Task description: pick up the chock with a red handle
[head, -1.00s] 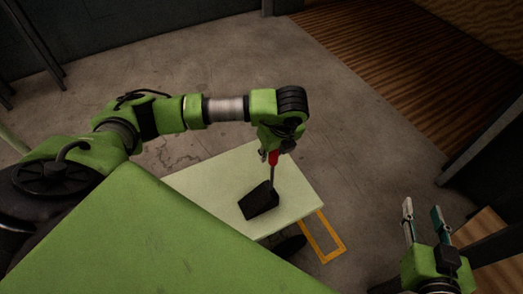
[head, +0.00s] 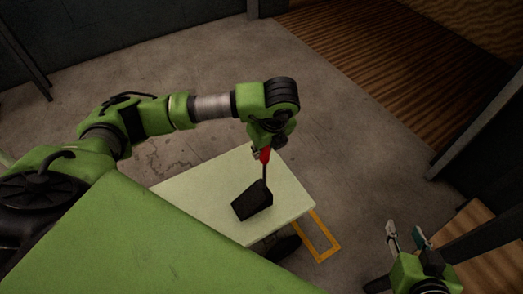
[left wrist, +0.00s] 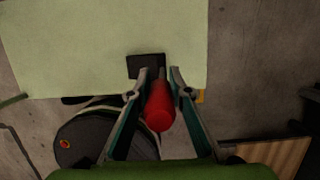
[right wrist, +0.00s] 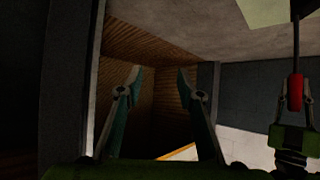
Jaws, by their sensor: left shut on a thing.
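The chock (head: 252,201) is a black wedge-like block with a thin rod and a red handle (head: 265,155). It is over the pale green table top, and I cannot tell whether it touches the top or is slightly above it. My left gripper (head: 264,148) is shut on the red handle from above. In the left wrist view the red handle (left wrist: 160,108) lies between the fingers, with the black block (left wrist: 145,66) beyond. My right gripper (head: 405,230) is open and empty, away from the table at the lower right.
The pale green table (head: 195,190) is otherwise bare. Concrete floor (head: 350,140) is clear to the right. A dark post (head: 480,125) and wooden planks (head: 390,60) are at the right.

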